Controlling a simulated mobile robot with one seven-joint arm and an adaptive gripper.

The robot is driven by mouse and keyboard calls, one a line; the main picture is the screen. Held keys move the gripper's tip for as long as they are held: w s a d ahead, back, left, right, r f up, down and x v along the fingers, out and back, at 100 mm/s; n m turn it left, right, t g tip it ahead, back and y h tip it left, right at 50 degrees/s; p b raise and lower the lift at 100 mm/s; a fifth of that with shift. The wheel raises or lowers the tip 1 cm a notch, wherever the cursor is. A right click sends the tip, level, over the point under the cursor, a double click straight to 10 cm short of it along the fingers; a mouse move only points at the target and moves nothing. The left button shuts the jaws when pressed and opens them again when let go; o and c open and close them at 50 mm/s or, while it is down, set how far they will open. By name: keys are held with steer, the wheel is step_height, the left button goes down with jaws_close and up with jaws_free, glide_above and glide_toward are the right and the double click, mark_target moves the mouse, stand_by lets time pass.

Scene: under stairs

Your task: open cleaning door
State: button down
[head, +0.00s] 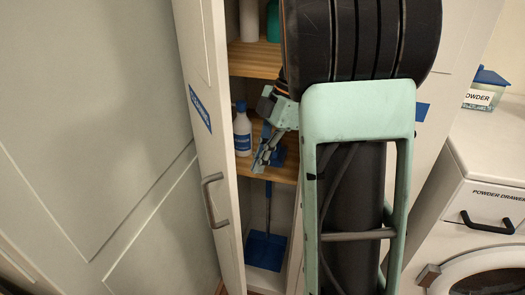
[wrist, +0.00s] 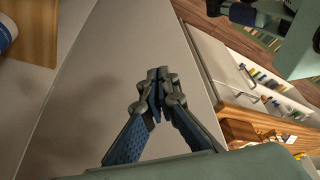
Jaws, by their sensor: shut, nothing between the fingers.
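The cleaning door (head: 200,100) is a tall white door with a blue label and a grey bar handle (head: 212,200). It stands partly open, swung out to the left, and the shelves inside the cabinet show. My gripper (head: 259,165) is shut and empty. It is at the opening, to the right of the door and apart from the handle. In the wrist view the shut fingertips (wrist: 157,74) point at a broad pale panel (wrist: 110,70), which looks like the inner face of the door. I cannot tell whether they touch it.
Wooden shelves (head: 255,60) inside the cabinet hold a white bottle with a blue cap (head: 242,132). A blue dustpan (head: 265,250) stands below. A white washing machine (head: 485,215) is at the right. My arm hides much of the cabinet front. The wrist view shows distant shelving (wrist: 250,80).

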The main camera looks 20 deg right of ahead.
steer(key=a+f+p, duration=0.1)
steer(key=a+f, duration=0.3)
steer(key=a, duration=0.1)
steer(key=shift+s+a, duration=0.25)
